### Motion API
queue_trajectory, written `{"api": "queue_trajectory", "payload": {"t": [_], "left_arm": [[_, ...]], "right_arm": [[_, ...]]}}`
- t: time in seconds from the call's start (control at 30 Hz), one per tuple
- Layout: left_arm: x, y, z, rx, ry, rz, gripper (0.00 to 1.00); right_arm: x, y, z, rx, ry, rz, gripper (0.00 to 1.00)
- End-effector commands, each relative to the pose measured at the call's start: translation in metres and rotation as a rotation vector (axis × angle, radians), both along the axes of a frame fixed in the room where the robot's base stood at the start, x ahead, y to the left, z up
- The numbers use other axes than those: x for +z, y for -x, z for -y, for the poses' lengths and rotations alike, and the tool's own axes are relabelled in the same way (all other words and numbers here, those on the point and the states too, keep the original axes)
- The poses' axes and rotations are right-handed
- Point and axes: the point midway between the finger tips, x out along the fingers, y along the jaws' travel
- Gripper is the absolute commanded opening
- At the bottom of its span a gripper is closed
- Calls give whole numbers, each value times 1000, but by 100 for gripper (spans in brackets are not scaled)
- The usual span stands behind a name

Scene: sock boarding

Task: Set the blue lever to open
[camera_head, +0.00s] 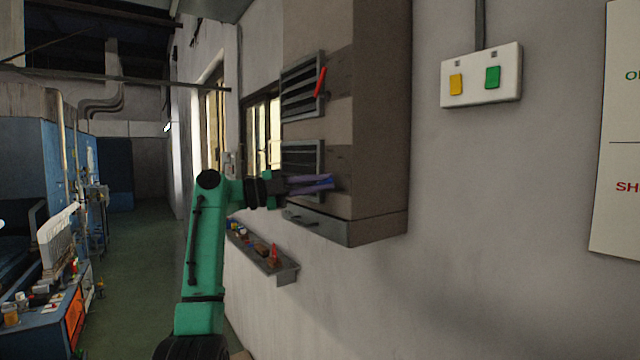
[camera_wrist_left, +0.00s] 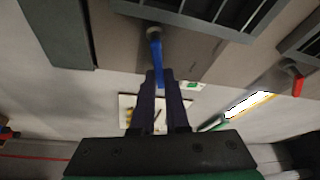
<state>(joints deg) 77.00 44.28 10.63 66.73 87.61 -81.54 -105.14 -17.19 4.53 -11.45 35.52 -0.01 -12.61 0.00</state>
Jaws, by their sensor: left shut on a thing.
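The blue lever (camera_wrist_left: 156,52) shows in the left wrist view, running from a dark pivot at the edge of a grey louvred vent down between my fingers. My left gripper (camera_wrist_left: 159,78) is shut on it, one dark purple finger on each side. In the head view my left gripper (camera_head: 325,182) reaches from the left to the lower louvred vent (camera_head: 303,156) on the wall cabinet. There the fingers largely hide the lever, and its exact angle is hard to tell. My right gripper is in neither view.
A red lever (camera_head: 320,82) sits tilted on the upper vent (camera_head: 301,92) of the cabinet (camera_head: 381,120). A shelf (camera_head: 287,276) with small items runs below my left arm. A switch box (camera_head: 481,75) and a partly cut-off sign (camera_head: 620,130) are on the wall at right.

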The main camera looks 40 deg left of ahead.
Motion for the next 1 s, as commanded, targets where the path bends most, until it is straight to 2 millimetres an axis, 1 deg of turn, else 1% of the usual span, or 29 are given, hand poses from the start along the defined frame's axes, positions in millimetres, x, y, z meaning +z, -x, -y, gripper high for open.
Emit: {"api": "queue_trajectory", "payload": {"t": [0.07,0.1,0.13,0.17,0.47,0.57,0.67,0.8,0.9,1.0], "left_arm": [[-2,0,0,0,-3,-4,0],[-2,0,0,0,-3,-4,24],[-2,0,0,1,-3,-4,35],[-1,0,0,1,-3,-4,42],[-1,0,0,0,-1,-2,42],[-4,7,-6,3,-1,0,42],[-9,23,-19,4,-1,0,42],[-14,56,-45,5,1,0,42],[-16,79,-63,4,2,0,42],[-18,98,-77,2,0,-1,42]], "right_arm": [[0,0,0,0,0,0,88],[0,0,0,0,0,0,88],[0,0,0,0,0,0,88],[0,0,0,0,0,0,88],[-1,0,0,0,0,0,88],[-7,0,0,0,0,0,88],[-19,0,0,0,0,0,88],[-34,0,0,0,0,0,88],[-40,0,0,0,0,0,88],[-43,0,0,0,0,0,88]]}}
